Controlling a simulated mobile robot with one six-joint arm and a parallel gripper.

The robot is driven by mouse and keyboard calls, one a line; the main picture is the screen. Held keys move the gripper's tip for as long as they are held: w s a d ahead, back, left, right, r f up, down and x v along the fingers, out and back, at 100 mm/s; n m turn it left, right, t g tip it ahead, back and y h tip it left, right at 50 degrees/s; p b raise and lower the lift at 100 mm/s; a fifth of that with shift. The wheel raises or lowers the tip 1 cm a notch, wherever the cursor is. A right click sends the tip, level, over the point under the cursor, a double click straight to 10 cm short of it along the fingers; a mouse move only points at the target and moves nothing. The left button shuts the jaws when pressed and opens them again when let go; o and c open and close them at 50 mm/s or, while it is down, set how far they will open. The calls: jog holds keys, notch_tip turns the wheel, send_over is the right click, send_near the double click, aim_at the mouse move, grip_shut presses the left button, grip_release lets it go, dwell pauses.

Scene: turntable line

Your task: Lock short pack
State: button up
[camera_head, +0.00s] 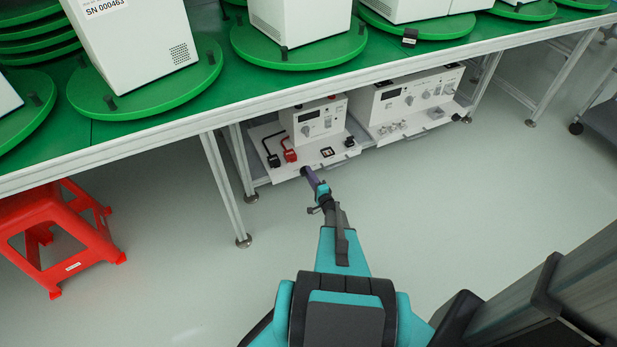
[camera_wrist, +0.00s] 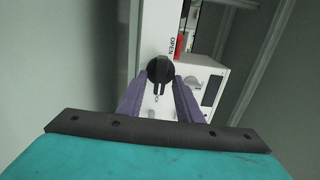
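My gripper (camera_head: 308,174) reaches under the bench to the front left of a white unit with a tray (camera_head: 313,163). In the wrist view its two purple fingers (camera_wrist: 161,82) are apart, one on each side of a black round knob (camera_wrist: 160,69). The knob's narrow grip points down the picture between the fingers; I cannot tell whether they touch it. A red mark and the word OPEN (camera_wrist: 173,44) are beside the knob. Lettering below it is partly hidden. The unit's white box (camera_head: 320,124) with dial and display stands behind.
A second, wider white unit (camera_head: 415,95) stands to the right. Red and black connectors (camera_head: 289,154) lie on the left tray. Bench legs (camera_head: 222,185) stand left of my arm, and a red stool (camera_head: 60,225) is farther left.

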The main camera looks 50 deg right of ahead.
jog(key=shift+d, duration=0.1)
jog(key=shift+s, duration=0.25)
jog(key=b+v, duration=0.6)
jog(key=v, duration=0.7)
jog(key=shift+s, duration=0.2)
jog(key=shift+w, duration=0.1)
dwell(0.6)
